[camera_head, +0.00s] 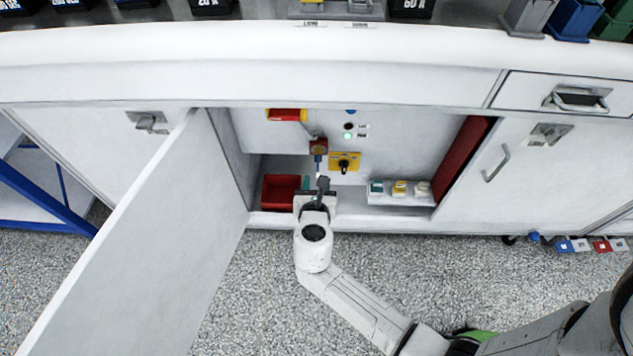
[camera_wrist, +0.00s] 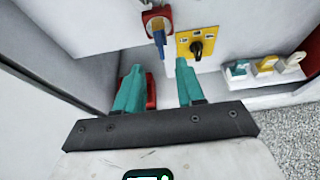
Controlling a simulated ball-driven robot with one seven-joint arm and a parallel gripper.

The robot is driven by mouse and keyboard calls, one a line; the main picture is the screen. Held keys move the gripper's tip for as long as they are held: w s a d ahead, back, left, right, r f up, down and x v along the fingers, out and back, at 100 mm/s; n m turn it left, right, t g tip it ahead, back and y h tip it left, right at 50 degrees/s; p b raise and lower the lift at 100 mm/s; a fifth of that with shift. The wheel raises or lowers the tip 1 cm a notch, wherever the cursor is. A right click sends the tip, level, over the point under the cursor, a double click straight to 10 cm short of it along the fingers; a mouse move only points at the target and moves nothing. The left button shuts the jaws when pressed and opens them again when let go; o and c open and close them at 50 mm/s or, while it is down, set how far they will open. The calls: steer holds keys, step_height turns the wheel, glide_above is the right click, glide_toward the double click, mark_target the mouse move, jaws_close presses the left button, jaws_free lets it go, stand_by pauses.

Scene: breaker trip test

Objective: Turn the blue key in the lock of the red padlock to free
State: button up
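The red padlock (camera_head: 318,146) hangs inside the open cabinet, beside a yellow rotary switch. The blue key (camera_head: 318,160) sticks out below the padlock. In the wrist view the padlock (camera_wrist: 156,20) is at the top and the blue key (camera_wrist: 159,38) points down from it. My gripper (camera_head: 322,183) is in the cabinet opening, below and in front of the key. In the wrist view its two teal fingers (camera_wrist: 158,75) are spread apart with nothing between them. The key lies beyond the fingertips and appears apart from them.
The yellow switch (camera_head: 344,162) is right of the padlock. A red bin (camera_head: 280,191) stands low at left. A shelf (camera_head: 385,199) at right holds several small coloured pieces. The open cabinet door (camera_head: 150,245) flanks the left side. A red-and-yellow handle (camera_head: 287,115) is above.

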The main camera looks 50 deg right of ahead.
mark_target(318, 166)
steer(key=b+x, duration=0.2)
steer(key=x, duration=0.7)
steer(key=shift+w+d+b, duration=0.15)
steer(key=shift+d+b, duration=0.05)
steer(key=shift+b, duration=0.15)
jaws_close()
steer(key=shift+m+t+b, duration=0.3)
steer(key=shift+m+t, duration=0.2)
steer(key=shift+m, duration=0.2)
steer(key=shift+f, duration=0.1)
steer(key=shift+f+y+b, duration=0.1)
steer(key=shift+y+b, duration=0.2)
steer(key=shift+d+m+t+b, duration=0.1)
steer(key=shift+m+t+b, duration=0.25)
steer(key=shift+m, duration=0.35)
